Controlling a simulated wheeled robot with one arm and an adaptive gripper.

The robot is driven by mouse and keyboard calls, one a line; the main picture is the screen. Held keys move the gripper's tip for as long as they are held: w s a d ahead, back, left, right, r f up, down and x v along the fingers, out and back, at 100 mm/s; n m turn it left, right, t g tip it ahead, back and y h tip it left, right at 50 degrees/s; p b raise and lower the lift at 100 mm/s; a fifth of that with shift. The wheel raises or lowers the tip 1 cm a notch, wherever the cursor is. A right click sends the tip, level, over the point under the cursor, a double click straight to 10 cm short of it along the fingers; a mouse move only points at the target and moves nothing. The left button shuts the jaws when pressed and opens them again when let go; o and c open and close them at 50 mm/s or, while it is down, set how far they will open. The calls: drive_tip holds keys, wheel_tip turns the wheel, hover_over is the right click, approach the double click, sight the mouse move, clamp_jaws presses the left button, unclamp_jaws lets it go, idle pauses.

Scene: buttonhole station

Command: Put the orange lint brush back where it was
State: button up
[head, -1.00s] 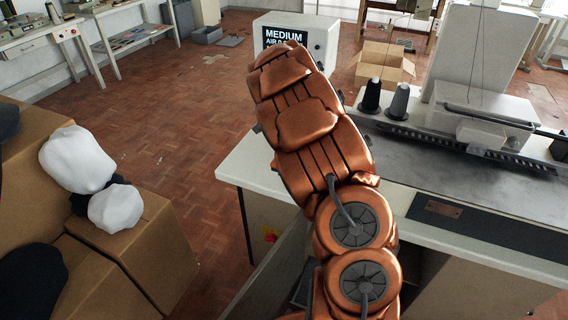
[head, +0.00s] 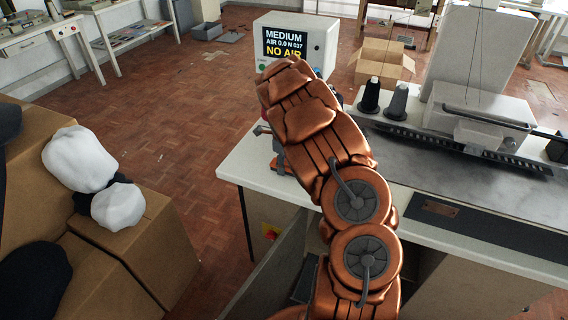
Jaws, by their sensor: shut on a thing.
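My copper-coloured arm rises through the middle of the picture and leans left over the near left corner of the white station table (head: 243,165). My gripper cannot be made out; the far end of my arm hides that area. A few small dark and reddish parts show at the left side of the arm above the table, too covered to identify.
A white box with a display (head: 325,40) reading "NO AIR" stands behind my arm. Two dark thread cones (head: 371,95) and a white machine (head: 480,115) are to the right. Cardboard boxes (head: 140,245) with white bundles (head: 79,158) fill the lower left. Parquet floor (head: 170,120) lies clear between.

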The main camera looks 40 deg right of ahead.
drive_tip(key=o, duration=1.2)
drive_tip(key=shift+f, duration=0.1)
